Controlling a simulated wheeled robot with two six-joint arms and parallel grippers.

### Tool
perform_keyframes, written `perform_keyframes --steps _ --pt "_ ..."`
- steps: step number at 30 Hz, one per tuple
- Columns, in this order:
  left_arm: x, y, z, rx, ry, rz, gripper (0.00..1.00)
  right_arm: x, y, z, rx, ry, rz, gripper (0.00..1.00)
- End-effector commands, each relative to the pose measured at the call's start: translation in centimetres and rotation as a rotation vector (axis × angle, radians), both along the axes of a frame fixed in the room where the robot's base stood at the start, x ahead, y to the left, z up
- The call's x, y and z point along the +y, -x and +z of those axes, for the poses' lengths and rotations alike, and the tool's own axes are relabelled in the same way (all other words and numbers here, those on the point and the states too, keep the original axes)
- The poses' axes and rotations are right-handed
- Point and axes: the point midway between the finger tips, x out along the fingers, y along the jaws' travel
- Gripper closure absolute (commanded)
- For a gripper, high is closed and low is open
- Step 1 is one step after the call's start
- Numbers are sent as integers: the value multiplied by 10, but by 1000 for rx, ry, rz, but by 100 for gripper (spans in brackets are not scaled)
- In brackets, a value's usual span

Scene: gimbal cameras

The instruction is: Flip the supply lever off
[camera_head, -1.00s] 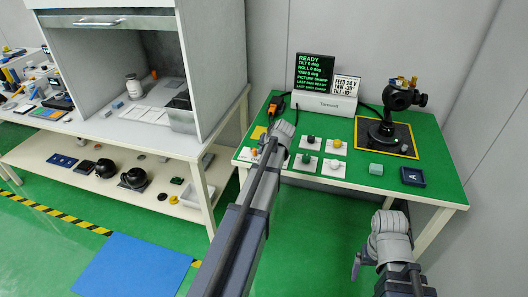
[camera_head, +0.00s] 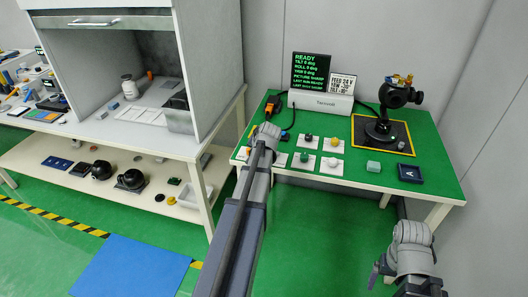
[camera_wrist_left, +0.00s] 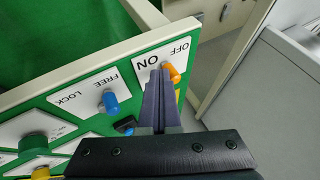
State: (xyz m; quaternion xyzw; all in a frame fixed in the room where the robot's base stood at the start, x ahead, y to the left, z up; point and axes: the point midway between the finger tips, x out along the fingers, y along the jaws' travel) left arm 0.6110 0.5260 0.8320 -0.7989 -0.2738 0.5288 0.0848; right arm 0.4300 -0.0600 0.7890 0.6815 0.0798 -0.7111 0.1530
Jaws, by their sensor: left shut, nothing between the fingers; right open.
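In the left wrist view an orange lever (camera_wrist_left: 173,72) stands on a white plate (camera_wrist_left: 150,70) marked ON and OFF. My left gripper (camera_wrist_left: 158,72) is shut and empty, with its fingertips right beside the lever, on the ON side. I cannot tell whether they touch, and the fingers partly cover the plate. In the head view my left wrist sits over the front left corner of the green table (camera_head: 345,184), and its fingers are hard to make out. My right gripper (camera_head: 375,273) is open and empty, low in front of the table's right side.
A blue lever (camera_wrist_left: 110,102) on a plate marked FREE and LOCK stands close by. Several knobs on white plates sit on the table. Behind are a display (camera_head: 312,71) and a black gimbal camera (camera_head: 398,96). A bench with a hood (camera_head: 208,60) stands to the left.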

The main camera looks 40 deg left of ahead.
Motion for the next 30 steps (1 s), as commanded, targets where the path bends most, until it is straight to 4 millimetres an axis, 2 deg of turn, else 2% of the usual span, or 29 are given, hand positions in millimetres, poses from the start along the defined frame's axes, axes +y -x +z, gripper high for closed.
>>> perform_keyframes --steps 18,30 --pt "29 19 0 0 1 1 100 0 0 0 0 0 0 9" --pt "31 20 0 1 0 -1 100 0 0 0 0 0 0 9"
